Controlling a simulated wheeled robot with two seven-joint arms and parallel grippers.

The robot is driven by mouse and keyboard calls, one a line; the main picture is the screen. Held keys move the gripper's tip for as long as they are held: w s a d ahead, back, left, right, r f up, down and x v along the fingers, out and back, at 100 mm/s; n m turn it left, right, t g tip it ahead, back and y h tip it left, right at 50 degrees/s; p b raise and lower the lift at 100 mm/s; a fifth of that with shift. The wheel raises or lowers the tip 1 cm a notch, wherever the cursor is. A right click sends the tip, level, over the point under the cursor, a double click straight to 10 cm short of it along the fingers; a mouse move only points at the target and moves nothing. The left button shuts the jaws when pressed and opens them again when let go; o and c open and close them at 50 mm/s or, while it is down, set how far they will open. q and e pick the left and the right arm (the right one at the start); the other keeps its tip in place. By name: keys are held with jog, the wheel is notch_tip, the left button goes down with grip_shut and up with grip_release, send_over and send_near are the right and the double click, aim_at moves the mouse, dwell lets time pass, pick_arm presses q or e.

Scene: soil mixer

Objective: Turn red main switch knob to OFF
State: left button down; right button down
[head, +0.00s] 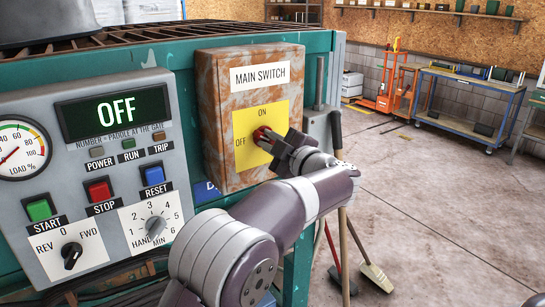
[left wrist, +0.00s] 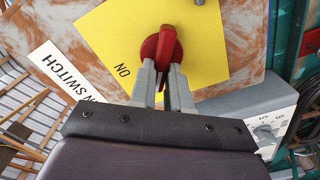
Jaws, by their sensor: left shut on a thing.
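The red main switch knob (head: 259,135) is on a yellow plate (head: 272,113) marked ON at the top and OFF at the left, on the front of a rusty switch box (head: 207,90). My left gripper (head: 267,139) reaches it from the lower right and is shut on it. In the left wrist view, the red knob (left wrist: 168,45) has its bar handle between the two grey fingers (left wrist: 163,78). The word ON shows there to the knob's left; OFF is hidden. I cannot tell exactly which mark the handle points at. My right gripper is not in view.
A grey control panel (head: 83,225) with start, stop and reset buttons is left of the box; its display (head: 114,112) reads OFF. A grey lever (head: 320,82) stands right of the box. Brooms (head: 370,262) lean below. The floor at right is open.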

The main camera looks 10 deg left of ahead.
pick_arm(q)
jog(key=shift+a+f+n+b, duration=0.1)
jog(key=shift+f+n+b, duration=0.05)
jog(key=shift+n+b, duration=1.55)
jog(key=shift+f+n+b, duration=0.1)
jog(key=shift+n+b, duration=1.45)
jog(key=shift+n, duration=0.25)
jog(key=c, duration=1.1)
grip_release()
jog(key=shift+s, duration=0.1)
jog(key=b+v, duration=0.3)
jog(key=v, duration=0.9)
jog(key=shift+s+d, duration=0.2)
